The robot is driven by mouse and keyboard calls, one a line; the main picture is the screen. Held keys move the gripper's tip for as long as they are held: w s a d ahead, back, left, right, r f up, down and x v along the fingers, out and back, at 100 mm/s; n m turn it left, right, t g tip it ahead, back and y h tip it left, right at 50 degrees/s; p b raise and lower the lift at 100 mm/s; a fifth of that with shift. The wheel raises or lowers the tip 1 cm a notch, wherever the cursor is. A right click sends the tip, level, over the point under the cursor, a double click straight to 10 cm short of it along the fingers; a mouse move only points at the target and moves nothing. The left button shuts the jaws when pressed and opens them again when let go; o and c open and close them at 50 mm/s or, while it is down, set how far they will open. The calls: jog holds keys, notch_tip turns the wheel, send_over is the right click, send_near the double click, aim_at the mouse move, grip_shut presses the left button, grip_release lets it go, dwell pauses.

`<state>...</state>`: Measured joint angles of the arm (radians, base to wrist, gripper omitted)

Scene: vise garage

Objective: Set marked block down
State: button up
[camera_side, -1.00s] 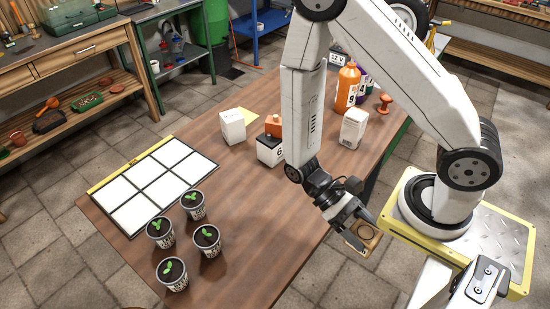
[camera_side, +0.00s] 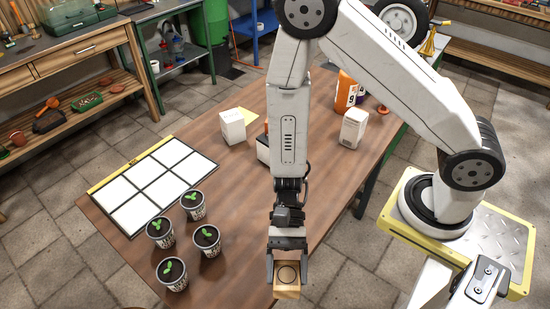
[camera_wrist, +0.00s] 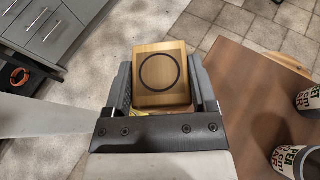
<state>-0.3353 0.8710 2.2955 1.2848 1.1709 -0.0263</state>
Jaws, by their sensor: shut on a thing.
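A light wooden block marked with a black ring (camera_side: 287,274) is between the fingers of my gripper (camera_side: 287,268). The ring mark also faces the camera in the wrist view (camera_wrist: 161,72). My gripper is shut on the block. In the side view it points down at the near edge of the brown wooden table (camera_side: 230,190). I cannot tell whether the block is over the tabletop or just past its edge, nor its exact height.
A white-celled grid board (camera_side: 145,185) lies at the table's left. Several potted seedlings (camera_side: 207,240) stand between it and my gripper. White boxes (camera_side: 232,126) (camera_side: 353,128) and an orange bottle (camera_side: 346,90) stand farther back. Bare tabletop lies in the middle.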

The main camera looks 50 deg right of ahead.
jog(key=w+a+m+t+y, duration=0.2)
jog(key=w+a+m+t, duration=0.4)
jog(key=w, duration=0.4)
jog(key=shift+f+m+t, duration=0.25)
jog(key=shift+m+t, duration=0.35)
jog(key=shift+t, duration=0.4)
jog(key=shift+f, duration=0.1)
jog(key=shift+y, duration=0.3)
jog(key=shift+f, duration=2.1)
jog(key=shift+f, duration=0.1)
jog(key=shift+f, duration=1.7)
jog(key=shift+f, duration=0.1)
jog(key=o, duration=1.2)
